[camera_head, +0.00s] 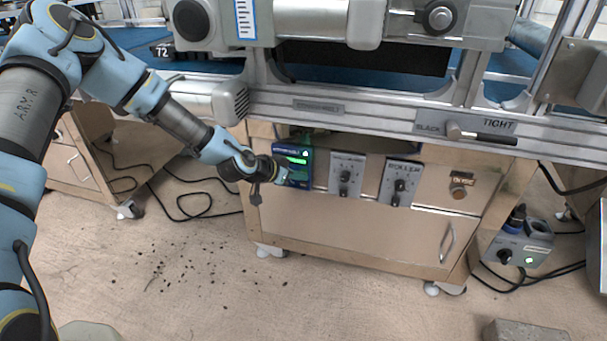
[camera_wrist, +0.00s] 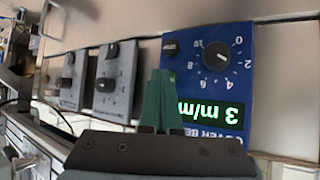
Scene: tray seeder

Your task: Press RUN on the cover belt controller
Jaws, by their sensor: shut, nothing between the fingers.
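The cover belt controller (camera_head: 304,170) is a blue box on the front of the wooden cabinet, with a lit green display. In the wrist view the controller (camera_wrist: 240,52) appears upside down, with a black dial knob, a small dark control beside it and a display (camera_wrist: 214,113) reading 3 m/m. My gripper (camera_head: 284,176) is at the controller's left side in the head view. In the wrist view its green fingers (camera_wrist: 161,85) are shut and empty, in front of the controller's edge. They hide part of the face, and RUN is not legible. I cannot tell whether the fingertips touch it.
Two grey knob controllers sit to the right, one (camera_head: 346,175) unreadable and one labelled ROLLER (camera_head: 400,182). A SLACK/TIGHT lever (camera_head: 480,133) is on the rail above. A grey box (camera_head: 520,246) with a green light stands lower right. Cables (camera_head: 182,207) lie on the floor.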

